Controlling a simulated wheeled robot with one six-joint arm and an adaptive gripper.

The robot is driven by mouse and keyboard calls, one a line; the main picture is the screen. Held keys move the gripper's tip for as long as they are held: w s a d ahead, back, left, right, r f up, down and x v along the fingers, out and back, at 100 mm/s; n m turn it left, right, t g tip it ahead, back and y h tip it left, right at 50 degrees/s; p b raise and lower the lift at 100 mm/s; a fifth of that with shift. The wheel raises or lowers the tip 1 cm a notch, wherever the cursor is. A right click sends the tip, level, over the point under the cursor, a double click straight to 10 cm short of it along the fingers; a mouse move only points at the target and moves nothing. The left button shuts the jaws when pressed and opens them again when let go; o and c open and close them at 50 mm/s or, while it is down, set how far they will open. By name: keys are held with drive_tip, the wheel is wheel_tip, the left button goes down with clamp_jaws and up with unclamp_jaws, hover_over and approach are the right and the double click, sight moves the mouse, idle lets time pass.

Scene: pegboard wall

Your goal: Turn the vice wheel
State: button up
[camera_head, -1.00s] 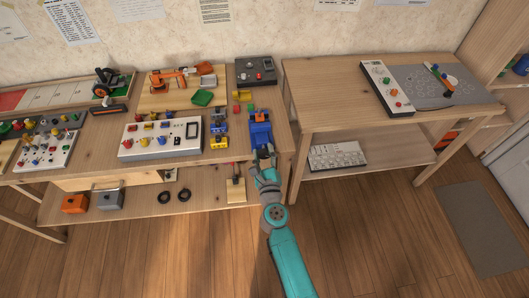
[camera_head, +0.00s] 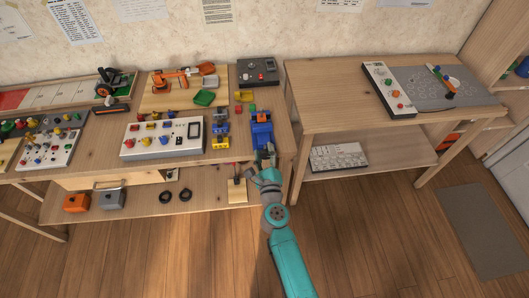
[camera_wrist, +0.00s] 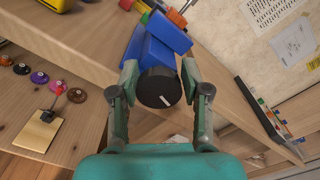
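The blue vice (camera_head: 261,131) stands at the right front edge of the left workbench. Its wheel (camera_wrist: 158,88) is round and black with a white mark low on its face. It shows in the wrist view, mostly facing me. The wrist view is tilted relative to the bench. In the head view my gripper (camera_head: 264,158) is at the vice's front, and the wheel is hidden there.
A white control panel (camera_head: 161,139) and small blue and yellow parts (camera_head: 220,137) lie left of the vice. A grey box (camera_head: 257,71) stands behind it. A second table (camera_head: 325,95) stands to the right across a narrow gap. Black rings lie on the lower shelf.

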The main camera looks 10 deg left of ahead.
drive_tip(key=shift+o, duration=1.3)
drive_tip(key=shift+d+f, duration=0.45)
drive_tip(key=shift+f, duration=0.1)
drive_tip(key=shift+s+f, duration=0.1)
drive_tip(key=shift+s, duration=0.35)
drive_tip(key=r+v, duration=0.1)
drive_tip(key=v, duration=0.5)
drive_tip(key=shift+s+r, duration=0.25)
drive_tip(key=shift+s, duration=0.15)
drive_tip(key=shift+a+r, duration=0.1)
